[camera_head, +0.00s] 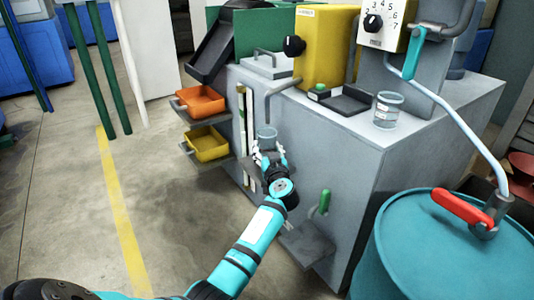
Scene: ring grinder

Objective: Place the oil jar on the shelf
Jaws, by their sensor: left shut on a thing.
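My left arm reaches up from the bottom of the head view. Its gripper (268,158) is shut on a small clear jar (266,132) and holds it upright in front of the grey machine's front face. The jar's lower part is hidden by the fingers. A second clear jar (387,110) with a label stands on the machine's top, near its front edge. A small grey shelf (307,243) sticks out low on the machine's front, to the right of my gripper. My right gripper is not in view.
The grey machine (340,170) carries a yellow box (325,45) and dials on top. An orange bin (201,103) and a yellow bin (208,145) hang at its left. A teal drum (445,250) with a red-handled valve stands at right.

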